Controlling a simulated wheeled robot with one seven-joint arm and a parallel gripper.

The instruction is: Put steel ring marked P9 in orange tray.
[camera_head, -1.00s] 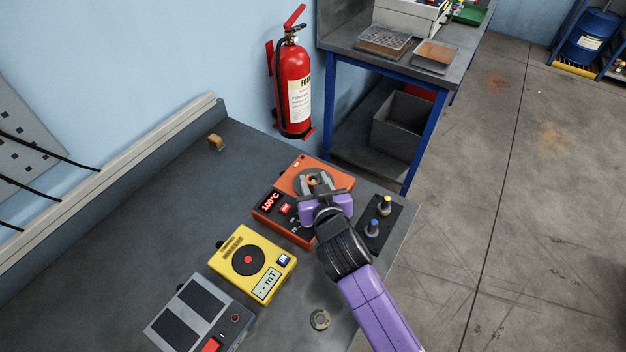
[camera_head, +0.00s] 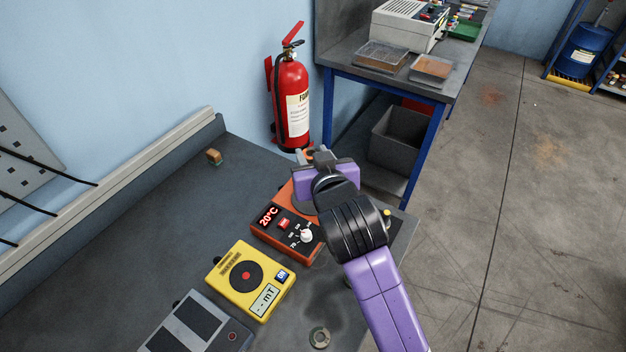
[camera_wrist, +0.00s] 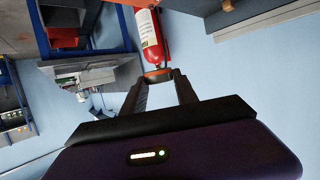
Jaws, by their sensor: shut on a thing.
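My gripper (camera_head: 318,157) is raised above the far end of the orange hotplate (camera_head: 289,222). A shallow tray with an orange-brown floor (camera_head: 432,69) stands on the far blue-legged bench, well away from my gripper.
A second tray (camera_head: 381,56) stands left of the orange-brown one, before a pale instrument (camera_head: 406,24). A yellow meter (camera_head: 249,279), a grey device (camera_head: 198,325) and a small brown block (camera_head: 214,156) are on the near bench. A fire extinguisher (camera_head: 292,105) hangs beyond it.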

